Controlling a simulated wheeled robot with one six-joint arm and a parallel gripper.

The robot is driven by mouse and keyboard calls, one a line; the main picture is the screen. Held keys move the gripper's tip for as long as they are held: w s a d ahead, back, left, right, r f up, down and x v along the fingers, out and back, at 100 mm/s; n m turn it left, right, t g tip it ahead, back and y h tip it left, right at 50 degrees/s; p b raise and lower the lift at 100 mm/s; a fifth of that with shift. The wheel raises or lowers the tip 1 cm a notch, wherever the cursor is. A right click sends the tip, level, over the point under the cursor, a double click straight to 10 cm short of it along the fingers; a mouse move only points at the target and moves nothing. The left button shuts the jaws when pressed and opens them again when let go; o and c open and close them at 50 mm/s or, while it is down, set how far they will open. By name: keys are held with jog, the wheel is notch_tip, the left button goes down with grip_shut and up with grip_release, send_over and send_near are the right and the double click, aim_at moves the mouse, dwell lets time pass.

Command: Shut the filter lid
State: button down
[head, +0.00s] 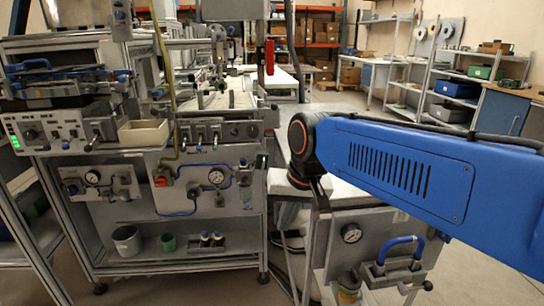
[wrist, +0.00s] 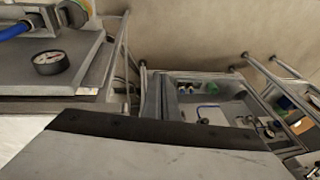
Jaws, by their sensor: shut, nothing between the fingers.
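In the wrist view a similar gauge (wrist: 48,62) and a blue part (wrist: 17,31) show at the upper left. A flat grey panel with a dark edge strip (wrist: 150,130) fills the bottom of the wrist view, close to the camera. I cannot tell whether this panel is the filter lid, or how far the lid is open. My gripper shows in neither view; my blue arm crosses above the cabinet.
A large grey machine bench (head: 210,255) with gauges, hoses and a beige bin (head: 143,132) stands to the left of the cabinet. Open shelving (head: 455,85) and a workbench (head: 510,105) are at the back right. Bare floor shows at the lower right and behind the cabinet.

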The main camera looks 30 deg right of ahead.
jog(key=w+d+r+m+g+y, duration=0.1)
jog(key=w+d+r+m, duration=0.3)
jog(key=w, duration=0.3)
jog(key=w+d+r+m+g+y, duration=0.1)
jog(key=w+d+r+m, duration=0.1)
jog(key=w+r+m, duration=0.4)
jog(key=m+y, duration=0.2)
jog(key=m, duration=0.5)
send_near(261, 161)
jog(key=s+d+r, duration=0.3)
jog(key=s+r, duration=0.1)
jog(key=x, duration=1)
jog(key=shift+a+f, duration=0.15)
jog(key=shift+a, duration=0.1)
